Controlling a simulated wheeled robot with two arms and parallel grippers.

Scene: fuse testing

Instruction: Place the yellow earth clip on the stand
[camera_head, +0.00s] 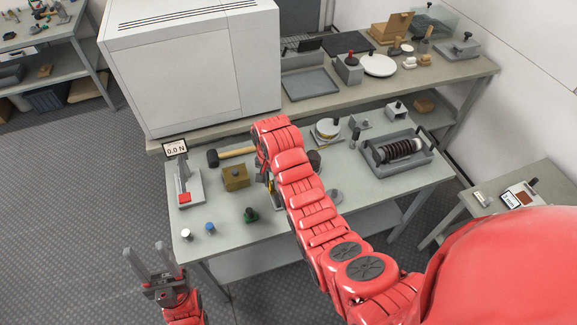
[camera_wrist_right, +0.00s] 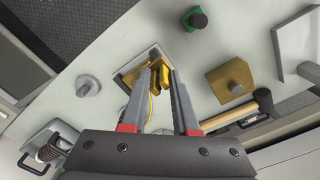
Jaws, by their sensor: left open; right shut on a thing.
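The yellow earth clip (camera_wrist_right: 164,82) is between the fingertips of my right gripper (camera_wrist_right: 161,68) in the right wrist view. The gripper is shut on it, and a thin yellow cable hangs from it. A square light plate with a brown edge (camera_wrist_right: 126,78), perhaps the stand's base, lies just below the fingertips; the fingers and clip cover part of it. I cannot tell whether the clip touches it. In the head view my right arm hides most of this spot. My left gripper (camera_head: 153,262) is open and empty, off the table's front left.
A coil in a grey tray (camera_head: 398,151) stands at the right.

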